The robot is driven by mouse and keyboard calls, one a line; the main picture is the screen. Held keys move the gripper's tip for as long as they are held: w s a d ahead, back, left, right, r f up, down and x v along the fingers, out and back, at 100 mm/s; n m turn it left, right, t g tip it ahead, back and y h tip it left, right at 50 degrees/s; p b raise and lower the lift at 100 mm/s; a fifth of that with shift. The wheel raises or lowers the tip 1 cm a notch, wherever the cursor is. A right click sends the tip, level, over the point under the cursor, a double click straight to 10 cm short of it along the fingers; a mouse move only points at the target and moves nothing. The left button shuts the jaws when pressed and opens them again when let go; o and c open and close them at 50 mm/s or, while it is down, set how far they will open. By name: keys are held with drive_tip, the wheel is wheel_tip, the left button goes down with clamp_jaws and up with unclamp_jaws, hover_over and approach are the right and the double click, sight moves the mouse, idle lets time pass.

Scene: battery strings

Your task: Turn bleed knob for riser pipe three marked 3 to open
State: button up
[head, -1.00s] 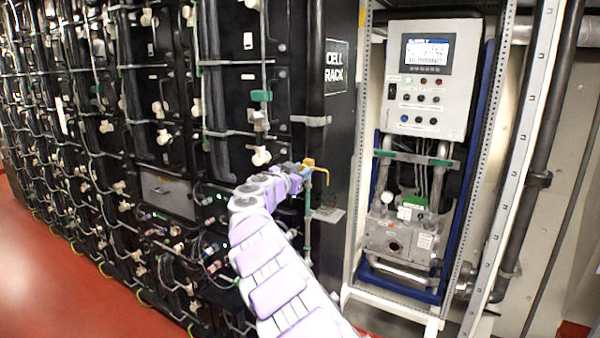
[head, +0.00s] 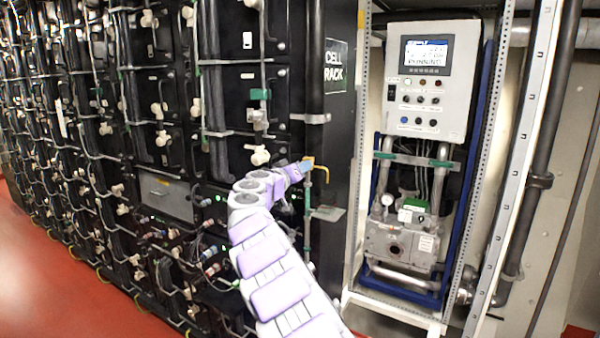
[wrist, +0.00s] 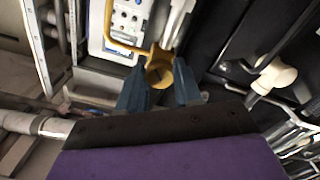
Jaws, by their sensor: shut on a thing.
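A yellow knob (wrist: 158,74) with a dark slot on its face sits between the two blue fingers of my gripper (wrist: 160,90) in the wrist view. The gripper is shut on it. A bent yellow spout (wrist: 113,42) runs off to the left from the knob's fitting. In the head view my gripper (head: 304,165) is at the top of a thin riser pipe (head: 308,215) beside the cell rack, and the yellow spout (head: 324,172) shows just to its right. The fingers largely hide the knob there. I cannot read a 3 marking in either view.
The black cell rack (head: 226,150) with many pale fittings fills the left. A pump cabinet with a grey control panel (head: 432,85) stands to the right. A pale fitting (wrist: 272,76) is right of the fingers in the wrist view. Red floor is free at lower left.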

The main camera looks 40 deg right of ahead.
drive_tip(key=n+p, duration=1.1)
drive_tip(key=n, duration=0.8)
drive_tip(key=shift+w+a, duration=0.1)
drive_tip(key=n+p, duration=0.3)
drive_tip(key=shift+f+n, duration=0.25)
drive_tip(key=shift+n, duration=0.15)
drive_tip(key=n+p, duration=0.3)
drive_tip(key=n, duration=0.1)
drive_tip(key=shift+p, duration=0.4)
drive_tip(key=shift+n, duration=0.4)
drive_tip(key=shift+p, duration=0.35)
drive_tip(key=shift+r, duration=0.2)
drive_tip(key=o, duration=1)
drive_tip(key=shift+f, duration=0.1)
